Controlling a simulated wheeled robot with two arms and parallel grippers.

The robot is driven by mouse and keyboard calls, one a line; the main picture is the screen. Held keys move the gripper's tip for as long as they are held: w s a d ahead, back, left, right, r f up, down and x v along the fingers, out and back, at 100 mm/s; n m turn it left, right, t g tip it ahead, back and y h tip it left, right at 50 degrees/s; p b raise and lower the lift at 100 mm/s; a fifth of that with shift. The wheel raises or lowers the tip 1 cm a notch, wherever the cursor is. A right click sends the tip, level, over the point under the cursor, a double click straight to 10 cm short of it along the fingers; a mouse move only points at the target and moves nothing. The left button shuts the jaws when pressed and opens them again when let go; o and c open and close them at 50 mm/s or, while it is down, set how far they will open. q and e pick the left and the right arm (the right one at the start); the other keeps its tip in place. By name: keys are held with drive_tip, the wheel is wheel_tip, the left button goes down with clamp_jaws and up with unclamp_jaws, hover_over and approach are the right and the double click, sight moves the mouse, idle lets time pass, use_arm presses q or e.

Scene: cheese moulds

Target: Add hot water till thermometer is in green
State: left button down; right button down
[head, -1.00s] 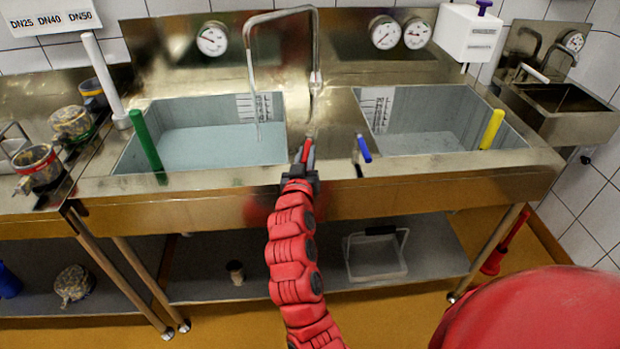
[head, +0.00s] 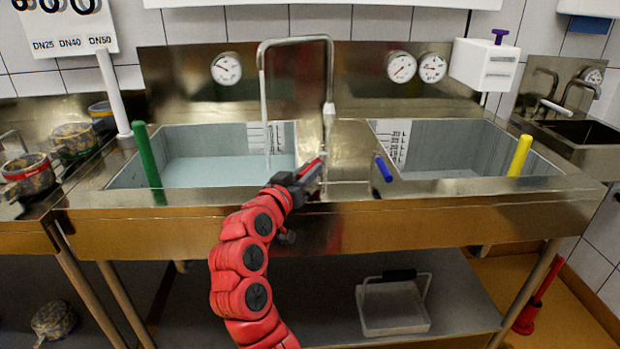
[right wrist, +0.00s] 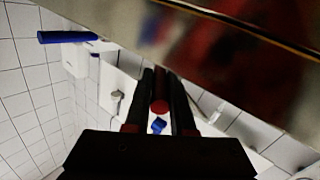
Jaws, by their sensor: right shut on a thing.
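My right gripper (head: 305,178) is shut on the red lever (head: 313,168) at the front edge of the sinks; the right wrist view shows the red lever (right wrist: 160,92) between its two fingers. A blue lever (head: 384,169) stands to the right, free. The tap (head: 296,40) has its spout over the left basin (head: 205,127), and a thin stream (head: 265,120) falls into the pale water (head: 215,172). A round dial (head: 226,69) is on the backsplash above the left basin; its green zone is too small to make out. My left gripper is not in view.
The right basin (head: 535,160) holds a yellow rod (head: 520,155); a green rod (head: 149,160) stands at the left basin. Two more dials (head: 402,67) (head: 432,68) are above the right basin. A clear tray (head: 392,308) sits on the lower shelf.

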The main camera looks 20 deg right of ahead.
idle(0.3)
drive_tip(key=c, duration=0.8)
unclamp_jaws()
drive_tip(key=shift+o, duration=0.2)
drive_tip(key=v, duration=1.7)
drive_tip(key=shift+a+p, duration=0.15)
drive_tip(key=shift+p, duration=0.3)
drive_tip(key=shift+s, duration=0.15)
